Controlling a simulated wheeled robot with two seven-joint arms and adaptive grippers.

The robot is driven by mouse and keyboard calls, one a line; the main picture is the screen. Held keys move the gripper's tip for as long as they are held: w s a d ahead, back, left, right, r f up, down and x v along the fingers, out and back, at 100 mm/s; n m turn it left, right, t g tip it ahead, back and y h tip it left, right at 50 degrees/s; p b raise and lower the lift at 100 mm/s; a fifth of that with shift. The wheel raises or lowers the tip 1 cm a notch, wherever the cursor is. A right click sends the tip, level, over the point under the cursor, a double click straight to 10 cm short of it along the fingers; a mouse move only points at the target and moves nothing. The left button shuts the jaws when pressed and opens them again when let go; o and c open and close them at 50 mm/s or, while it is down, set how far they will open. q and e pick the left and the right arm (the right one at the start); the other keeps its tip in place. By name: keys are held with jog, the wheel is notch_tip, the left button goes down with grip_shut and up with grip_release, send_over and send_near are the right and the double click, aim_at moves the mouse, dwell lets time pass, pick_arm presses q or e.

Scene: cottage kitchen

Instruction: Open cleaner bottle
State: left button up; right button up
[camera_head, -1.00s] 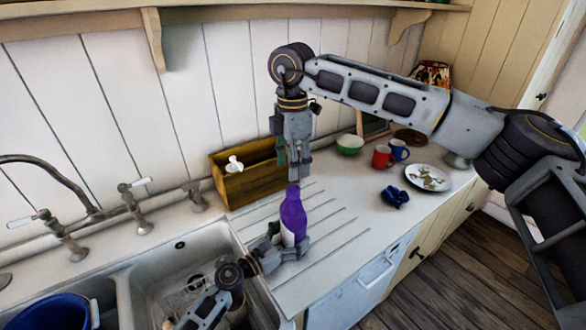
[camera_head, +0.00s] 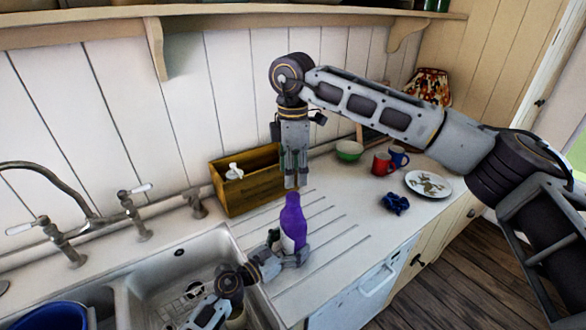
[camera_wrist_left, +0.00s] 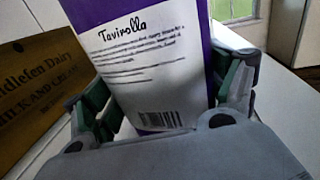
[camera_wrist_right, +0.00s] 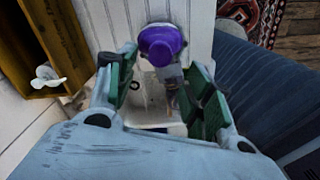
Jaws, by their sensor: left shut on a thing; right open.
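The purple bottle (camera_head: 293,222) stands roughly upright over the ribbed drainboard. My left gripper (camera_head: 287,254) is shut around its lower body. In the left wrist view the bottle's white label (camera_wrist_left: 140,65) reads "Tavirolla" and sits between the fingers (camera_wrist_left: 165,110). My right gripper (camera_head: 291,184) points down just above and beside the bottle's top, open and empty. In the right wrist view the purple bottle top (camera_wrist_right: 160,45) lies beyond the open fingertips (camera_wrist_right: 158,72), apart from them. Whether the bottle's base touches the counter is hidden.
A wooden crate (camera_head: 245,195) with a white-topped item stands against the wall. The sink (camera_head: 190,270) and taps are at left, with a blue tub (camera_head: 50,315). A green bowl (camera_head: 349,152), red mug (camera_head: 381,164), blue mug (camera_head: 399,157), plate (camera_head: 428,185) and blue object (camera_head: 395,203) are at right.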

aim_at(293, 195)
jog(key=shift+f, duration=3.95)
jog(key=shift+c, duration=0.2)
jog(key=c, duration=1)
jog(key=shift+c, duration=0.2)
